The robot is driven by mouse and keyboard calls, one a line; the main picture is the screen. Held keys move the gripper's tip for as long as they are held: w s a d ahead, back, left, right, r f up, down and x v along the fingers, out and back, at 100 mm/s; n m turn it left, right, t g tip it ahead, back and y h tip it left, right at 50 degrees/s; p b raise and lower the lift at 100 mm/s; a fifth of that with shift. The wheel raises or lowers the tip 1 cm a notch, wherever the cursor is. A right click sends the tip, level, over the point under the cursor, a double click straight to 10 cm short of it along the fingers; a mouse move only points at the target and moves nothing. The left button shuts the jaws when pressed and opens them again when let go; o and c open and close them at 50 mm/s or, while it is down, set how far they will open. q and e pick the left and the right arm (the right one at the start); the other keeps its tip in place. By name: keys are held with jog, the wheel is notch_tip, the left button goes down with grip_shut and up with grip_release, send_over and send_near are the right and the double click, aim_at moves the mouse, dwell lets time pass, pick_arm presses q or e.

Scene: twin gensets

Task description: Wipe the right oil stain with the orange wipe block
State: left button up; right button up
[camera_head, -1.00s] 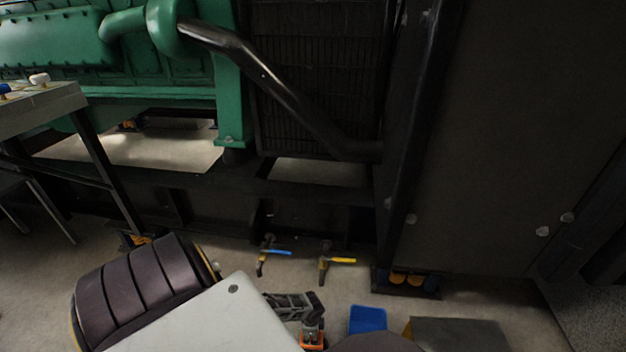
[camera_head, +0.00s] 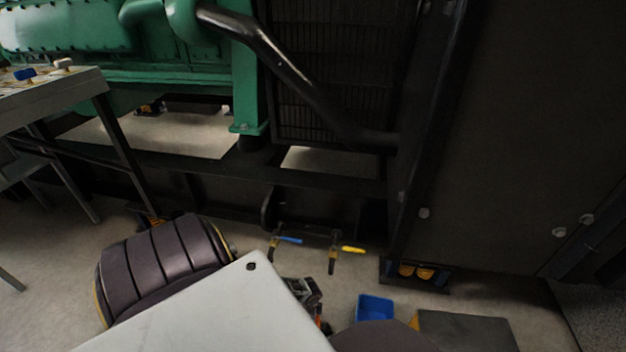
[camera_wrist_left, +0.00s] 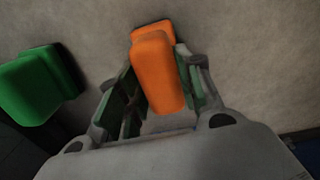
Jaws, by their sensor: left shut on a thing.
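The orange wipe block (camera_wrist_left: 158,72) is held between the fingers of my left gripper (camera_wrist_left: 163,88) in the left wrist view, above the pale floor. In the head view my left gripper (camera_head: 306,295) is low in the middle, partly hidden behind a pale panel of my own body. Only a bit of orange shows there, so the block is mostly hidden. I cannot make out the right oil stain in either view. My right gripper is not in view.
A green block (camera_wrist_left: 38,86) is at the left of the wrist view. A blue bin (camera_head: 375,307) stands on the floor right of the gripper. Blue (camera_head: 288,240) and yellow (camera_head: 352,250) valve handles stick out by the dark genset frame. A table (camera_head: 60,95) stands at the left.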

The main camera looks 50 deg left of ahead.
aim_at(318, 319)
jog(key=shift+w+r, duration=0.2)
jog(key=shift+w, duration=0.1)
pick_arm(q)
jog(key=shift+f, duration=0.1)
jog(key=shift+w+d, duration=0.1)
jog(key=shift+w, duration=0.05)
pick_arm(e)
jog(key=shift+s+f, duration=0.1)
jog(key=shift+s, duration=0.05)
pick_arm(q)
jog(key=shift+w+d, duration=0.6)
jog(key=shift+d, duration=0.1)
jog(key=shift+w+d, duration=0.45)
jog(key=shift+d, duration=0.15)
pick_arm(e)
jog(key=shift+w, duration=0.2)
pick_arm(q)
jog(key=shift+w+d, duration=0.1)
jog(key=shift+w, duration=0.05)
